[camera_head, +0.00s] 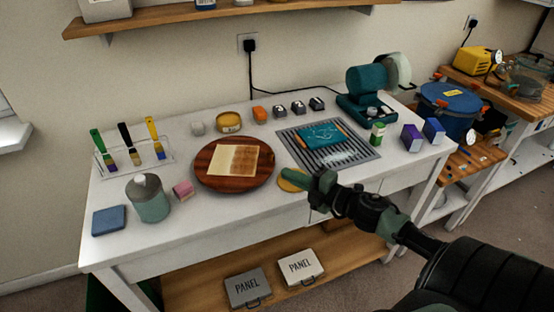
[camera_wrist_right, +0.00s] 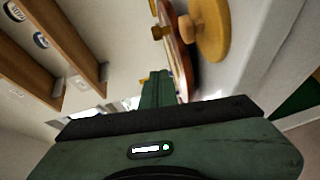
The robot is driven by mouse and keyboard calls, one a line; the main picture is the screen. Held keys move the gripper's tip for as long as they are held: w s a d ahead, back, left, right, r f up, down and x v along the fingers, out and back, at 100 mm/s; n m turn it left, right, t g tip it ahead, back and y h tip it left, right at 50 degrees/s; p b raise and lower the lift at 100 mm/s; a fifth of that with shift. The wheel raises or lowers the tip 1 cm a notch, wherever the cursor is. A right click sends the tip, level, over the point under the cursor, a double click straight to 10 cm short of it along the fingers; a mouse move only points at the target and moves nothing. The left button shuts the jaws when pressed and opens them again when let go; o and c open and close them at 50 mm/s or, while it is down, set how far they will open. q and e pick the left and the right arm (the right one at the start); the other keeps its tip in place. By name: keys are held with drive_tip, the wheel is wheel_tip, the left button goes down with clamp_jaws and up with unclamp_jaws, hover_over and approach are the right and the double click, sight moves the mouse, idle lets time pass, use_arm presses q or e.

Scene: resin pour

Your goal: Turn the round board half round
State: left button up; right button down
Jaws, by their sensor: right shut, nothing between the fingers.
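The round board (camera_head: 208,173) is a dark reddish-brown wooden disc on the white table, left of the middle. A pale yellowish square panel (camera_head: 233,160) lies on it. In the right wrist view the board's brown edge (camera_wrist_right: 178,50) shows beyond the fingers, partly hidden by a yellow-tan round piece (camera_wrist_right: 211,28). My right gripper (camera_head: 322,181) is shut and empty, right of the board and apart from it, near the table's front edge. Its fingers also show in the right wrist view (camera_wrist_right: 157,90). My left gripper is out of view.
A yellow disc (camera_head: 288,181) lies between the board and my right gripper, partly hidden by it. A pink block (camera_head: 182,189) and grey-green bottle (camera_head: 150,200) stand left of the board. A metal grate (camera_head: 350,157) with a teal panel (camera_head: 321,134) is at right.

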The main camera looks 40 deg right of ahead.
drive_tip(key=x, duration=0.3)
drive_tip(key=d+p+x, duration=0.1)
drive_tip(key=x, duration=0.1)
drive_tip(key=shift+w+a, duration=0.1)
drive_tip(key=shift+w, duration=0.25)
drive_tip(key=shift+w+d+f, duration=0.2)
drive_tip(key=shift+w+d, duration=0.35)
drive_tip(key=shift+w, duration=0.3)
drive_tip(key=shift+w+d+f, duration=0.1)
drive_tip(key=shift+w+d, duration=0.15)
drive_tip(key=shift+w, duration=0.1)
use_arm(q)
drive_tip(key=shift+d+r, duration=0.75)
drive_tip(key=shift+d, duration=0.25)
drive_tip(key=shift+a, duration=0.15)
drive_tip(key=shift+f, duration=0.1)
